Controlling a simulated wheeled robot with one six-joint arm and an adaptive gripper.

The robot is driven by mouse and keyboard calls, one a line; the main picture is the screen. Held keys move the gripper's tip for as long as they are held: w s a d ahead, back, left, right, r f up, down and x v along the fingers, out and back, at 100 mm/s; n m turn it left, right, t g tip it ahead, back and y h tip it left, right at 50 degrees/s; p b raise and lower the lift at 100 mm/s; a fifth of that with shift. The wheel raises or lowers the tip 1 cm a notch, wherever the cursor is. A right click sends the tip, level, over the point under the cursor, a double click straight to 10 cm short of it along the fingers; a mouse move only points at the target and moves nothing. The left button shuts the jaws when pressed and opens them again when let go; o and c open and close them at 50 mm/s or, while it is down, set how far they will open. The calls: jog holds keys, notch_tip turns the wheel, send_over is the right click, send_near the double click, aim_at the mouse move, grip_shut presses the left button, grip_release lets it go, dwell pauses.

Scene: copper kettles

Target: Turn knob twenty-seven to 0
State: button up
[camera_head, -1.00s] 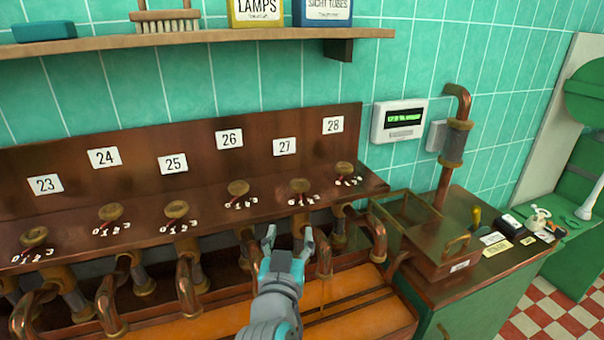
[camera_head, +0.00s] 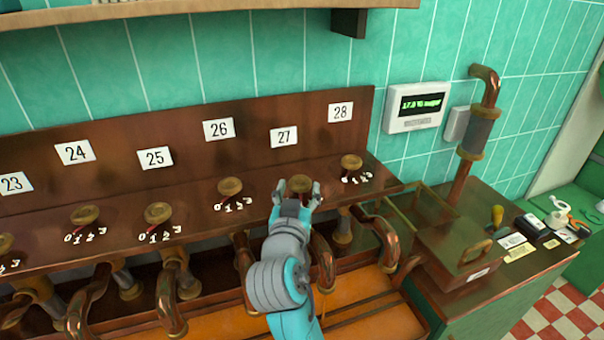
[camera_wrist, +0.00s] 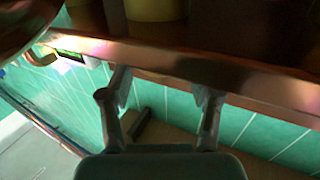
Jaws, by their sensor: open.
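Knob twenty-seven (camera_head: 300,184) is a round brass knob on the copper ledge below the white plate marked 27 (camera_head: 283,138). My gripper (camera_head: 297,192) is open in the head view, with its fingertips at the near side of this knob, one to each side in the picture. Whether they touch it I cannot tell. My gripper and wrist hide the knob's pointer and its number scale. In the wrist view the two fingers (camera_wrist: 160,103) are spread apart, with nothing seen between them but the copper edge and tiles.
Knob twenty-six (camera_head: 230,187) stands to the left and knob twenty-eight (camera_head: 350,162) to the right, both close by. Copper pipes (camera_head: 385,240) curve below the ledge. A display box (camera_head: 415,108) hangs on the tiled wall. A shelf (camera_head: 180,10) runs above.

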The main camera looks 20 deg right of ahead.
aim_at(302, 175)
jog(key=shift+x, duration=3)
jog(key=c, duration=0.9)
